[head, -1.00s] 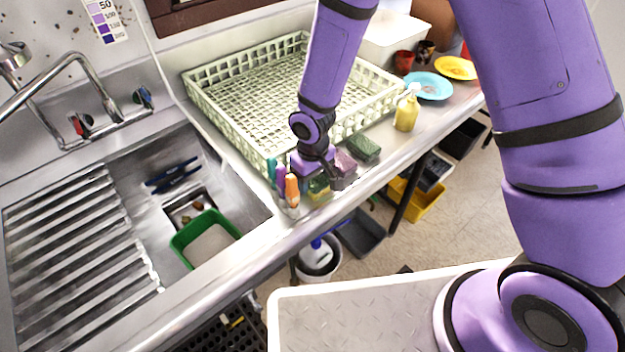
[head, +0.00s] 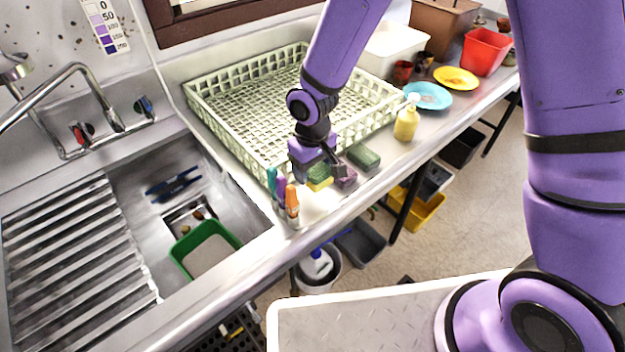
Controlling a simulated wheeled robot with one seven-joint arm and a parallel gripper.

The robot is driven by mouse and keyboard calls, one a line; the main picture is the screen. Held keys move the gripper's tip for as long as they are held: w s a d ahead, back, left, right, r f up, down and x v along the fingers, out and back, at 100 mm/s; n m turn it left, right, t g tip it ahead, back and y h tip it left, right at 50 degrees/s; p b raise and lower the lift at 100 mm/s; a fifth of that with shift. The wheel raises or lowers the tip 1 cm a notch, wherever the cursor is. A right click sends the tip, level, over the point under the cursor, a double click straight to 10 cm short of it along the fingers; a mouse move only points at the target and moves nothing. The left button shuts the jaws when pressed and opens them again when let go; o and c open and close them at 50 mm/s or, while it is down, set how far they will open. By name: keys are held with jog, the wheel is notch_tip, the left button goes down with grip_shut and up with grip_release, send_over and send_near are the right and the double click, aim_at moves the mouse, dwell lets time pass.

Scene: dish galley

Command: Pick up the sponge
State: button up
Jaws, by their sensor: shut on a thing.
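The sponge (head: 319,184), yellow below with a green top, is in my gripper (head: 322,171). My gripper is shut on it from above and hides part of it. The sponge appears to be held a little above the steel counter (head: 318,208), near the front corner of the dish rack. A purple pad (head: 346,178) lies close to its right, partly behind a finger. A dark green pad (head: 363,156) lies further right on the counter.
Several marker-like bottles (head: 291,200) stand just left of the gripper. The pale dish rack (head: 225,125) is behind it. A yellow pump bottle (head: 406,122) and a blue plate (head: 428,97) are to the right. The sink (head: 150,150) is left.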

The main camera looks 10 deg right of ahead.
notch_tip(320, 180, up, 11)
dwell(0.3)
jog(key=o, duration=0.3)
jog(key=shift+c, duration=1.4)
